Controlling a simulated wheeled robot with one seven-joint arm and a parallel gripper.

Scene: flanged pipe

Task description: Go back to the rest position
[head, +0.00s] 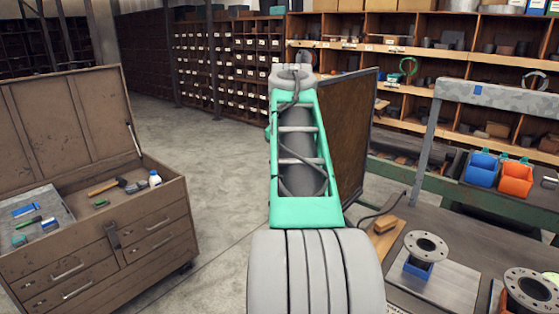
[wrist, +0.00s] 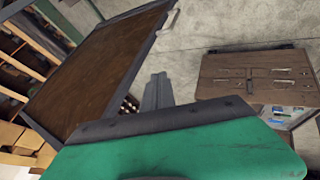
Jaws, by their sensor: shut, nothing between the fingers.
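My arm stands raised in the middle of the head view, with a green frame link (head: 305,212) around a grey core; my gripper's fingers are not visible there. In the wrist view, my gripper (wrist: 156,92) shows as narrow grey fingers, shut and empty, beyond a green housing with a dark edge. They are in the air, apart from any object. A grey flange (head: 426,246) sits on a blue holder (head: 418,268) on the workbench at right. A second flange (head: 531,291) is at the lower right corner, partly cut off.
A dark-framed brown panel (head: 345,140) stands right behind my arm; it fills the wrist view's left side (wrist: 95,75). An open brown tool chest (head: 95,245) stands at left. Bare floor (head: 215,165) lies between chest and arm.

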